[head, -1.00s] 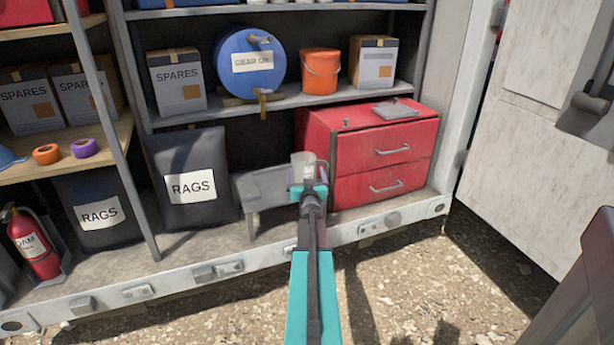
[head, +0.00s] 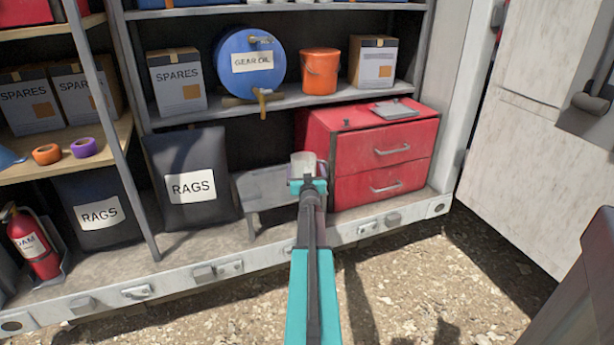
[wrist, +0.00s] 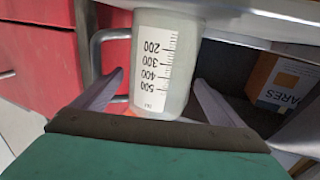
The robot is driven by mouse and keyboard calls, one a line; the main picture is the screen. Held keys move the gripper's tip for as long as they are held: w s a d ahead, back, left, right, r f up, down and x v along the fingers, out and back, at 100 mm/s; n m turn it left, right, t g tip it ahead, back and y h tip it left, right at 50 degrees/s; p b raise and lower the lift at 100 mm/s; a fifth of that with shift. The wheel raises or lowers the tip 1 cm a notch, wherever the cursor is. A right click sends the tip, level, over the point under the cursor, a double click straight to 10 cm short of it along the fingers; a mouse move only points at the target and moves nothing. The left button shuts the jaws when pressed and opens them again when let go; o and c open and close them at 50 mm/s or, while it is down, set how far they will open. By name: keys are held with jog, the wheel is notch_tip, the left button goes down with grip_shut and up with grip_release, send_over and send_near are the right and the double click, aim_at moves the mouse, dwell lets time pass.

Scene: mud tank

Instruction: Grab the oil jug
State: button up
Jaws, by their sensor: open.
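The oil jug (head: 303,160) is a small translucent jug beside the red drawer cabinet, by the right end of a low grey bench. In the wrist view the jug (wrist: 172,60) shows a white scale with upside-down numbers, and its pale handle is on the left. My gripper (wrist: 158,80) is open, with one finger on each side of the jug. I cannot tell whether either finger touches it. In the head view my gripper (head: 308,183) hides the jug's lower part, so what it stands on is unclear.
The red drawer cabinet (head: 385,165) is close on the right, and the grey bench (head: 262,188) is close on the left. A shelf (head: 290,98) above holds a blue gear oil drum (head: 250,63) and an orange bucket (head: 320,72). A black rags bag (head: 190,180) stands further left.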

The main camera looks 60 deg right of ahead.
aim_at(306, 164)
jog(key=shift+c, duration=0.5)
jog(key=c, duration=1.1)
jog(key=shift+r, duration=0.1)
jog(key=shift+r+p, duration=0.4)
jog(key=shift+r, duration=1.2)
jog(key=shift+s+a+r, duration=0.15)
jog(key=shift+s+a, duration=0.1)
jog(key=r+v, duration=0.1)
jog(key=v, duration=1.4)
jog(key=shift+s+r+p, duration=0.15)
jog(key=shift+s+p, duration=0.2)
jog(key=shift+p, duration=0.1)
jog(key=shift+d, duration=0.1)
